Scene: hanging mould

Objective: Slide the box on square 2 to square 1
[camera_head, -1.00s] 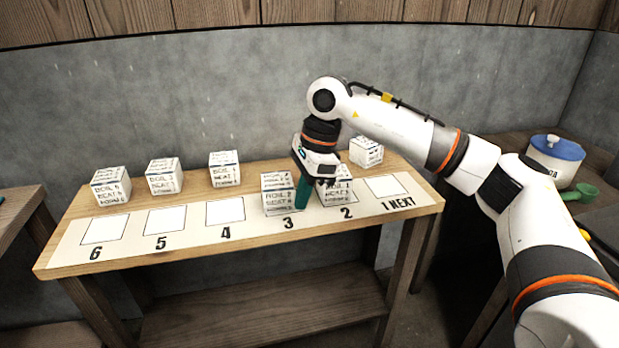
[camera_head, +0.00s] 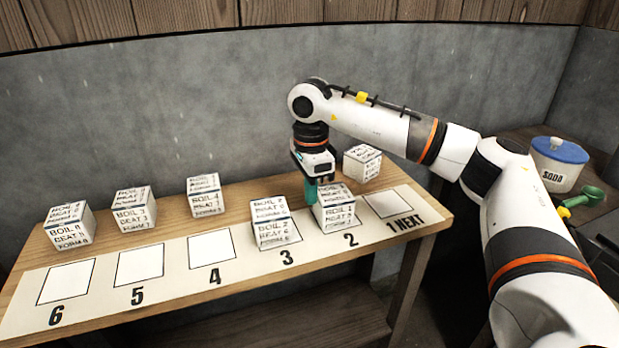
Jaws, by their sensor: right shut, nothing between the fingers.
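The white box on square 2 (camera_head: 335,210) stands upright, covering much of that square, with printed text on its faces. Square 1 (camera_head: 389,204), marked "1 NEXT", is a bare white square to its right. My right gripper (camera_head: 310,196) is shut and empty. Its teal fingers point down at the left side of the square 2 box, between it and the box on square 3 (camera_head: 271,222). I cannot tell whether the fingers touch the square 2 box. My left gripper is not in view.
Another box (camera_head: 362,163) stands behind squares 1 and 2. Several boxes stand along the back left, behind bare squares 4 (camera_head: 211,249), 5 (camera_head: 138,266) and 6 (camera_head: 67,281). A blue-lidded pot (camera_head: 558,165) and a green scoop (camera_head: 585,197) are at the right.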

